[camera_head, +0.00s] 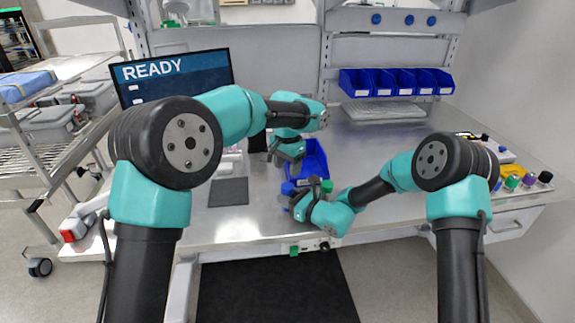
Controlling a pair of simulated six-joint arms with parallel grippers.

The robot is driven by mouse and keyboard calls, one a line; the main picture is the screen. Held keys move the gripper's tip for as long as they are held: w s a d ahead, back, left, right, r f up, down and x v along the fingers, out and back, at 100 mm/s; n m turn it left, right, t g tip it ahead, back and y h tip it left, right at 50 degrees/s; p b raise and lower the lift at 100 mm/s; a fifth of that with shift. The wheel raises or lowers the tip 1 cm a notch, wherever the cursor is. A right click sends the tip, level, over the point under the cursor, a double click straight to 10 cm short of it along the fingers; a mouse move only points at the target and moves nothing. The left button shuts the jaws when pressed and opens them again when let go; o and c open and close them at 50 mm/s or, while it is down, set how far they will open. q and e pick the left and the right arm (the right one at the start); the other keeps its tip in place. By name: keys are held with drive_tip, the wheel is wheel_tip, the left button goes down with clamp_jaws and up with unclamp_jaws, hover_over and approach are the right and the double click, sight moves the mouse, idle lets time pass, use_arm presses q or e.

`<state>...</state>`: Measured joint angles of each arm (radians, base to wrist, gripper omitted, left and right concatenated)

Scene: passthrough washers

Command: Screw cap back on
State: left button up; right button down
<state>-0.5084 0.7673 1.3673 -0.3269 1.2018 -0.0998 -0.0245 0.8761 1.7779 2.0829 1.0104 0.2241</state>
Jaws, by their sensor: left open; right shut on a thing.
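My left gripper (287,158) is open and hangs over the middle of the bench, above and slightly left of my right gripper. My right gripper (290,202) is low near the front of the bench and shut on a small item with a blue top (288,188). The blue top shows just above its fingers; the rest of the item is hidden. A small green piece (327,186) shows behind the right wrist; I cannot tell whether it is a cap. A blue bin (315,162) stands just right of the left gripper.
A dark mat (229,192) lies left of the grippers. A screen reading READY (175,75) stands at the back left. Blue bins (397,82) line the back. Several colored knob-like items (528,180) sit at the right edge. The bench's back right is mostly clear.

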sight(288, 186)
use_arm(q)
drive_tip(key=shift+r+n, duration=0.15)
drive_tip(key=shift+n, duration=0.45)
drive_tip(key=shift+f, duration=4.05)
drive_tip(key=c, duration=0.7)
drive_tip(key=o, duration=1.1)
drive_tip(key=shift+c, duration=0.2)
drive_tip(key=shift+d, duration=0.1)
drive_tip(key=shift+r, duration=0.1)
